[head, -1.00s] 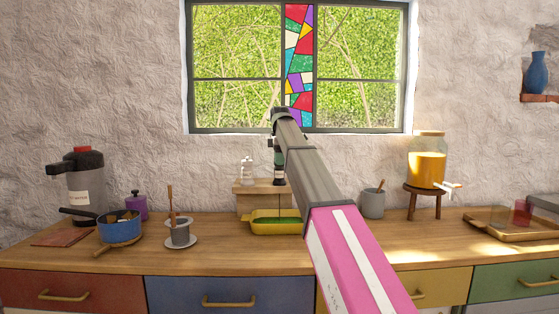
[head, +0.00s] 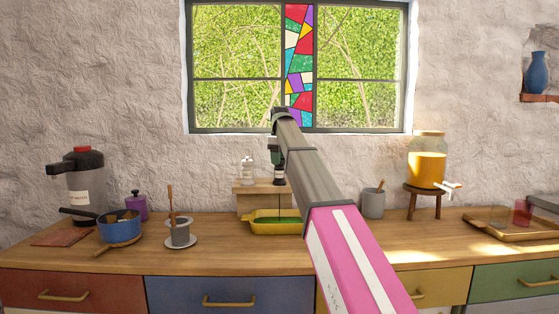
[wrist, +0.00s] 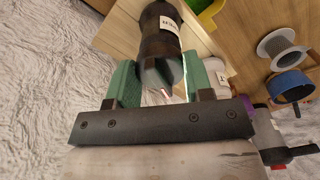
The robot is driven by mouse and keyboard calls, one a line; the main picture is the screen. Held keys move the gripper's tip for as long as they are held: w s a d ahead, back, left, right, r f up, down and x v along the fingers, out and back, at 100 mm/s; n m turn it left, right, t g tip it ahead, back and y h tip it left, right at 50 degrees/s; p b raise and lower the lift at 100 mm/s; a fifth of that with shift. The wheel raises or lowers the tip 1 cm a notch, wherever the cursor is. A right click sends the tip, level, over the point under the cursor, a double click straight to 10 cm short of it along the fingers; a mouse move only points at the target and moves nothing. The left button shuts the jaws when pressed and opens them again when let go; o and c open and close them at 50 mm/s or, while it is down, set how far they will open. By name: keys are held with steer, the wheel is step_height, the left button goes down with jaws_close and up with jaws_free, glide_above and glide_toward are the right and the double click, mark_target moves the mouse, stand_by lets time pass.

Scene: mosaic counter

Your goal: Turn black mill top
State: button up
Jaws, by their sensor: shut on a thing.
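The black mill (wrist: 161,32) has a pale label and stands on the small wooden riser (head: 245,187) at the back of the counter. In the wrist view its top end lies between the two green fingers of my gripper (wrist: 160,80), which are shut on it from both sides. In the head view my gripper (head: 277,158) reaches down onto the mill from above, and only the mill's lower part (head: 280,179) shows. A clear-and-white mill (head: 247,171) stands just left of it on the riser.
A yellow dish (head: 262,228) with green contents sits in front of the riser. A grey crock (head: 372,203) and a drink dispenser (head: 427,168) are to the right.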

steer(key=shift+m, duration=0.5)
steer(key=o, duration=0.9)
steer(key=shift+o, duration=0.2)
